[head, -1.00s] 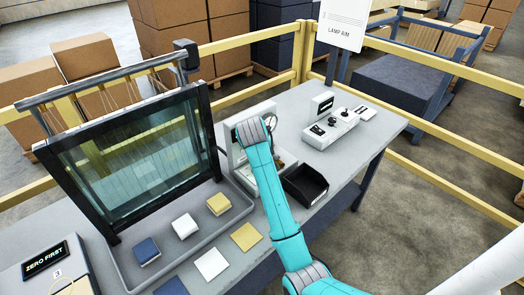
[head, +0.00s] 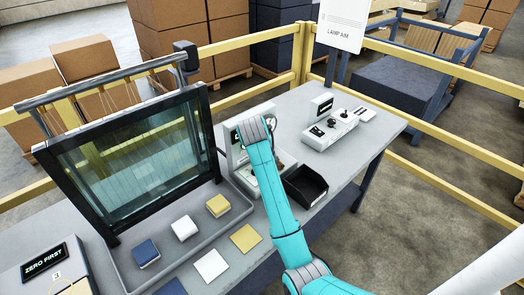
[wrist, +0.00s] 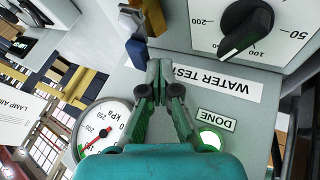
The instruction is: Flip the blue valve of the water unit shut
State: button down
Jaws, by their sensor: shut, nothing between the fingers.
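The water unit's grey panel (wrist: 185,85) fills much of the wrist view, upside down, with a "WATER TEST" label. A blue lever (wrist: 137,53), which looks like the valve handle, shows beside a brass pipe (wrist: 155,14) at the top. My gripper (wrist: 158,68) is shut and empty. Its fingertips are just right of the blue lever's end in the picture; I cannot tell if they touch it. In the head view the unit (head: 235,152) is mostly behind my arm, and my gripper and the valve are hidden there.
A kPa gauge (wrist: 102,128), a black knob (wrist: 247,25) and a green lit "DONE" lamp (wrist: 210,138) sit around the gripper. In the head view a black bin (head: 306,186) stands right of the unit, and a framed glass panel (head: 130,155) stands left.

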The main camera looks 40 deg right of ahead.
jog(key=shift+w+d, duration=0.25)
jog(key=shift+d, duration=1.05)
jog(key=v, duration=1.2)
dwell(0.3)
